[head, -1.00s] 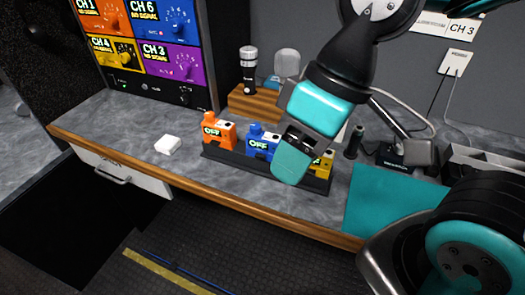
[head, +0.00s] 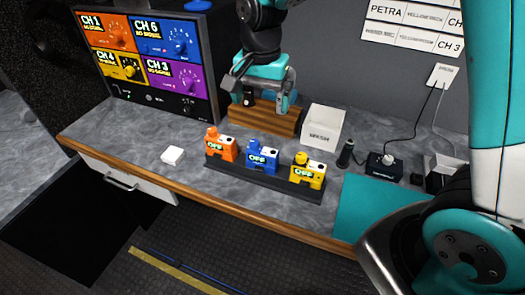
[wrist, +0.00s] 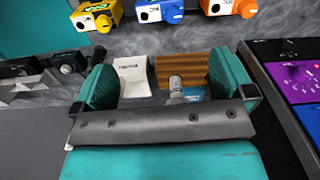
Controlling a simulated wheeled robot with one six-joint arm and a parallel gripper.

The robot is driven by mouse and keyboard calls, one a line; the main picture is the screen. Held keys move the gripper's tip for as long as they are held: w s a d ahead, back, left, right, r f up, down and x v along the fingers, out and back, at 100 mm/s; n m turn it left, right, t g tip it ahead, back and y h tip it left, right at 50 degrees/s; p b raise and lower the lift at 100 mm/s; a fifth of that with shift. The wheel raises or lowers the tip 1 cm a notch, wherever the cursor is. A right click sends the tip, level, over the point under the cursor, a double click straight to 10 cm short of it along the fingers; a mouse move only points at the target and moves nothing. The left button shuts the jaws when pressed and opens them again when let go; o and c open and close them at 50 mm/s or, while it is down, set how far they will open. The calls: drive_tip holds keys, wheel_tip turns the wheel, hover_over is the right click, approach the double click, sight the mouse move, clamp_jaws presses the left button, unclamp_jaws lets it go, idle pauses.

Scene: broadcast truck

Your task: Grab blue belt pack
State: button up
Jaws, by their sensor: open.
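The blue belt pack (head: 262,157) reads OFF and stands in the middle of a dark rack (head: 262,176) on the counter, between an orange belt pack (head: 221,145) and a yellow belt pack (head: 308,172). In the wrist view the blue belt pack (wrist: 160,11) is at the top edge, partly cut off. My gripper (head: 264,95) is open, behind and above the rack, over the wooden block at the back wall. In the wrist view its two teal fingers (wrist: 162,85) are spread apart. A microphone and the wooden block show beyond them, with nothing visibly gripped.
A wooden block (head: 243,118) and a white box (head: 322,126) stand behind the rack. A monitor panel (head: 149,62) is at the left. A small white item (head: 173,155) lies left of the rack, and a teal mat (head: 375,207) lies right. A black charger (head: 384,166) stands behind the mat.

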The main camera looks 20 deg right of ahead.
sight(263, 149)
drive_tip(key=f+p, duration=0.1)
drive_tip(key=f, duration=0.3)
drive_tip(key=f+p, duration=0.1)
drive_tip(key=f, duration=0.7)
drive_tip(key=shift+w+d+f+p, duration=0.15)
drive_tip(key=shift+w+p, duration=0.15)
drive_tip(key=shift+p, duration=0.1)
drive_tip(key=shift+w+d+f+p, duration=0.15)
drive_tip(key=shift+f+p, duration=0.5)
drive_tip(key=shift+f, duration=0.7)
drive_tip(key=shift+w+d+f+p, duration=0.15)
drive_tip(key=shift+f+p, duration=0.45)
drive_tip(key=shift+f, duration=0.75)
drive_tip(key=shift+s, duration=0.1)
drive_tip(key=c, duration=0.8)
drive_tip(key=shift+o, duration=0.2)
drive_tip(key=shift+r, duration=0.15)
